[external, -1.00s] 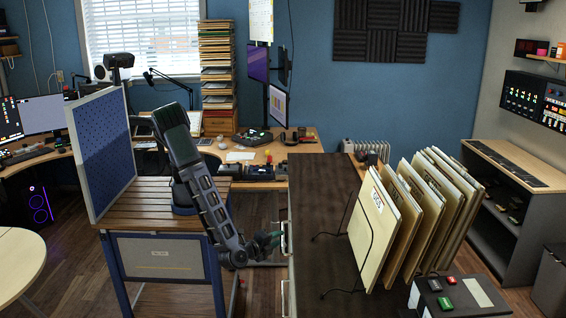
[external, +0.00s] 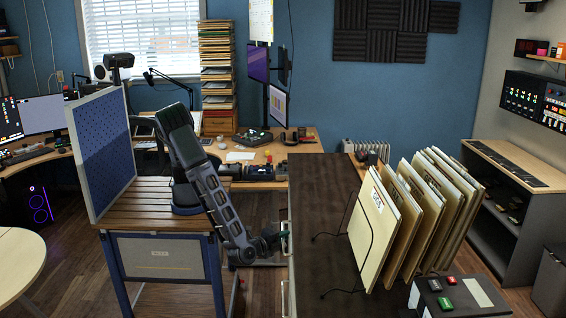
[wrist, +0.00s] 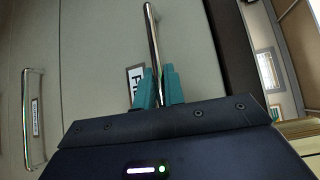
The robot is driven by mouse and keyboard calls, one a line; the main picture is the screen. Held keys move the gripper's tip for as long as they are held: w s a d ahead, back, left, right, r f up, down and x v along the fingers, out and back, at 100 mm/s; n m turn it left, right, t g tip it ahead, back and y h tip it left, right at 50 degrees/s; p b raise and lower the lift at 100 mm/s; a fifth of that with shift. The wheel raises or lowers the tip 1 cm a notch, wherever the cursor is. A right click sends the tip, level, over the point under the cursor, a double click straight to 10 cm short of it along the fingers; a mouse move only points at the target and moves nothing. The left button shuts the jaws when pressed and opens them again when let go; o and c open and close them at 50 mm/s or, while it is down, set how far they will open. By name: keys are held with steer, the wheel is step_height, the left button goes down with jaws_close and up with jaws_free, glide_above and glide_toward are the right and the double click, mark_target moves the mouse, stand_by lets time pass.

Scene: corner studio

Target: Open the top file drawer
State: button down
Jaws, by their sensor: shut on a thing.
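The file cabinet has a dark brown top (external: 300,190) and pale grey drawer fronts that are seen almost edge-on in the external view. In the wrist view the top drawer's front (wrist: 100,60) carries a small label (wrist: 134,82) and a metal bar handle (wrist: 151,28). My gripper (wrist: 160,82) has its teal fingers on both sides of this bar, shut on it. In the external view my gripper (external: 277,238) is at the cabinet's left side. No clear opening of the drawer shows.
A second drawer handle (wrist: 31,115) shows at the left in the wrist view. Upright folders (external: 385,215) stand in a wire rack on the cabinet. A wooden workbench (external: 150,200) with a blue pegboard (external: 100,150) stands left of my arm. Wooden floor shows between bench and cabinet.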

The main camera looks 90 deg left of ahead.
steer(key=shift+s, duration=0.15)
steer(key=s, duration=2.7)
steer(key=shift+s, duration=0.35)
steer(key=c, duration=1.5)
jaws_free()
steer(key=v, duration=1.1)
